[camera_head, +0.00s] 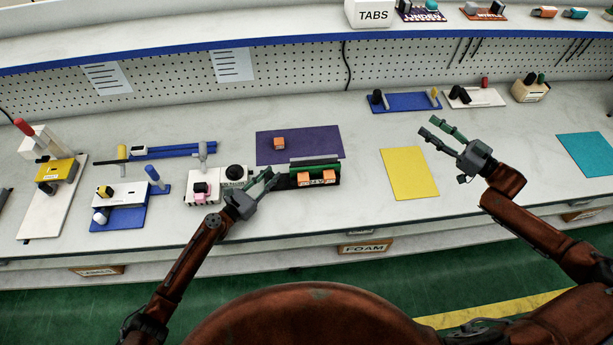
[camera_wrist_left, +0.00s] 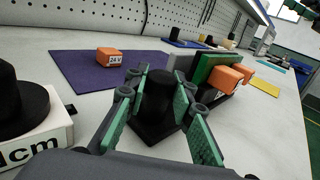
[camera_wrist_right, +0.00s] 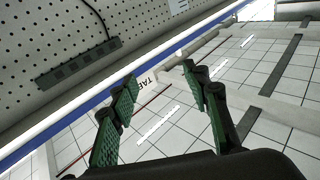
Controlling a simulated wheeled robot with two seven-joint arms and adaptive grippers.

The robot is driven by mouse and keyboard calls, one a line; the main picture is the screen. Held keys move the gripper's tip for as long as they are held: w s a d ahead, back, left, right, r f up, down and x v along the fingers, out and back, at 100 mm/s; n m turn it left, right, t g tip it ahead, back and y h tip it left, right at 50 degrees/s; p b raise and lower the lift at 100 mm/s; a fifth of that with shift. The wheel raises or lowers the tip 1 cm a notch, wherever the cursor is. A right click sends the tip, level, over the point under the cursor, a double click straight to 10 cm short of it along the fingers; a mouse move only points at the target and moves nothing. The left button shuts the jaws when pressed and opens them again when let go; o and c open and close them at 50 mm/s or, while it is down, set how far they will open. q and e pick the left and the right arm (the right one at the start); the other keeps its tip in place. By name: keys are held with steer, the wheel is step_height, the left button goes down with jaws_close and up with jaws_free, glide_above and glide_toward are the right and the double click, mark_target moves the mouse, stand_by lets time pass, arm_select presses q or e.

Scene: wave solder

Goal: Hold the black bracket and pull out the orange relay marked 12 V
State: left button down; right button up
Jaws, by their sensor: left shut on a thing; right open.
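The black bracket (camera_head: 286,183) lies in front of the purple mat and carries an upright green board (camera_head: 300,169). Two orange relays (camera_head: 303,180) (camera_head: 329,177) sit side by side on the board's near face; their marks are too small to read. My left gripper (camera_head: 271,181) is shut on the bracket's black round post (camera_wrist_left: 160,92), with a green-padded finger on each side in the left wrist view. A loose orange relay (camera_head: 279,143) lies on the purple mat; the left wrist view shows it marked 24 V. My right gripper (camera_head: 436,127) is open and empty, above the table right of the bracket.
The purple mat (camera_head: 324,145) lies behind the bracket. A yellow mat (camera_head: 408,174) lies to its right, under no object. A white block with a black knob (camera_head: 236,172) stands close left of my left gripper. A blue base (camera_head: 405,102) with upright parts stands farther back.

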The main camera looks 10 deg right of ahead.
steer(key=w+a+f+n+g, duration=0.15)
steer(key=a+f+n, duration=0.3)
steer(key=a, duration=0.65)
steer(key=w+a+f+n+g, duration=0.1)
steer(key=a+f+n+g, duration=0.3)
steer(key=a, duration=0.6)
steer(key=a+r+n+t+y, duration=0.1)
steer(key=a+n+t, duration=0.1)
steer(key=a+n, duration=1.35)
steer(key=s+a+r+n, duration=0.2)
steer(key=a+r, duration=0.2)
steer(key=a, duration=0.5)
steer(key=s+a+r+n, duration=0.15)
steer(key=a+r, duration=0.25)
steer(key=a, duration=0.5)
steer(key=s+a+r+n+t+y, duration=0.2)
steer(key=s+a+r+n+t, duration=0.4)
steer(key=a+r, duration=0.55)
steer(key=m+h, duration=0.5)
steer(key=h, duration=1)
glide_toward(304, 184)
steer(key=shift+w+a+f+t, duration=0.15)
steer(key=shift+w+t, duration=0.2)
steer(key=shift+w, duration=4.95)
